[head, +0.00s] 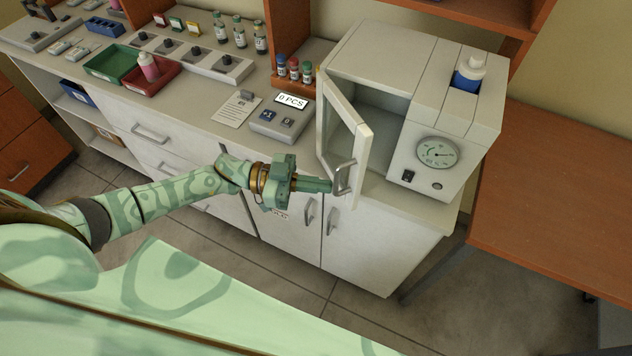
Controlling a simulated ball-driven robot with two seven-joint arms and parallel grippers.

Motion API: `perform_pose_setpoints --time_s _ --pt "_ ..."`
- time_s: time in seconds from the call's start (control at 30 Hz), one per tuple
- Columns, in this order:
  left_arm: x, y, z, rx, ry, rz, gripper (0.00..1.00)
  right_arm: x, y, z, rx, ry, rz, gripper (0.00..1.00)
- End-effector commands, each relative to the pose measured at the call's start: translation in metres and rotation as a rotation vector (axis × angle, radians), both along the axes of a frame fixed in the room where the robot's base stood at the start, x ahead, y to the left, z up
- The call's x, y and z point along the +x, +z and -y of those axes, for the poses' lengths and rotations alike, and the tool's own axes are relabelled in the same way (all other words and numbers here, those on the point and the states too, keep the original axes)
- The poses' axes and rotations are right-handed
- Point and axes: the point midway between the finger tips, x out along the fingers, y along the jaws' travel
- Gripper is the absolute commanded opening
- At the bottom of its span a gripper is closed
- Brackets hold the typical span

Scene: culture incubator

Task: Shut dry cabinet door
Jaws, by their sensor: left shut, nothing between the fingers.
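The dry cabinet (410,95) is a white box on the right end of the counter, with a round dial gauge and a black switch on its front. Its framed glass door (352,135) stands open, swung out towards me from the left side, and the inside looks empty. A metal handle (344,179) sits low on the door. My left gripper (326,186) is shut, with its fingertips at the handle on the left side of the door. I cannot tell whether they touch it. My right gripper is not in view.
A small scale (282,118) and a paper sheet (238,109) lie left of the door. Small capped bottles (294,70) stand behind the scale. A bare brown table (560,190) stands to the right.

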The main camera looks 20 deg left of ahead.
Motion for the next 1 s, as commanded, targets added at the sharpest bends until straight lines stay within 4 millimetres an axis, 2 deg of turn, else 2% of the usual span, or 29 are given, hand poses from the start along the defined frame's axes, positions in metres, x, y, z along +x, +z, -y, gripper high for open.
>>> perform_pose_setpoints --time_s 0.17,0.37,0.7,1.0 --pt "0.002 0.002 0.005 -0.002 0.026 0.0 0.0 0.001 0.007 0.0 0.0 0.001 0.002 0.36" --pt "0.009 0.006 0.019 -0.005 0.122 -0.001 0.0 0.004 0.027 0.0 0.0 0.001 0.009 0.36" --pt "0.038 0.004 0.054 -0.005 0.389 -0.004 0.0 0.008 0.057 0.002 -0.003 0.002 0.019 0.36" --pt "0.065 0.0 0.073 -0.004 0.589 -0.004 0.0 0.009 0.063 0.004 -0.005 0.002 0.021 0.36"
